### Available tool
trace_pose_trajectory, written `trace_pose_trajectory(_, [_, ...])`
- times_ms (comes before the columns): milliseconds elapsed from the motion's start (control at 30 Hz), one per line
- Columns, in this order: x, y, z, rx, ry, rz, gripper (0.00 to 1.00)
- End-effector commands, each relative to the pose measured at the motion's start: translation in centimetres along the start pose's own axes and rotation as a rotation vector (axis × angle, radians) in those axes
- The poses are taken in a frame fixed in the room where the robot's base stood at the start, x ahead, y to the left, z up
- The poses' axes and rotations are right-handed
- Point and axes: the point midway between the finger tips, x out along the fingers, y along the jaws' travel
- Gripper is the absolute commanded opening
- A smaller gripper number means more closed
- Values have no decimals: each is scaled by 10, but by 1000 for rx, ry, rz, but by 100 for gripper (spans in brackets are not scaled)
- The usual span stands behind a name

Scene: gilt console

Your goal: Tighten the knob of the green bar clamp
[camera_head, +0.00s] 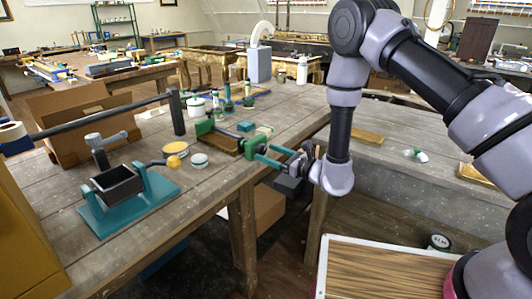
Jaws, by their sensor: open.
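The green bar clamp (252,146) lies at the right edge of the wooden workbench, beside a brown wooden piece (218,140). Its green parts reach out past the bench edge toward my gripper. My gripper (287,161) is open and comes in from the right, just off the bench edge, close to the clamp's near end. The knob is small and partly hidden by my dark fingers. I cannot tell whether the fingers touch it or are around it.
A dark post (177,112) with a long bar stands behind. A wood-topped surface (395,270) is low at right.

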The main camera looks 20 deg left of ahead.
Motion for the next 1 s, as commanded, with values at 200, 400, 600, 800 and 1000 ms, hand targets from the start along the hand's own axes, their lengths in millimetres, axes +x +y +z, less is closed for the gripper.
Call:
trace_pose_trajectory(200, [16, 0, 0, 0, 1, 0, 81])
trace_pose_trajectory(400, [17, 0, 0, 0, 1, -1, 81])
trace_pose_trajectory(600, [17, 0, 0, 0, 1, 0, 31])
trace_pose_trajectory(800, [17, -1, 0, 11, 1, -1, 0])
trace_pose_trajectory(1000, [16, -2, 0, 140, 0, -3, 0])
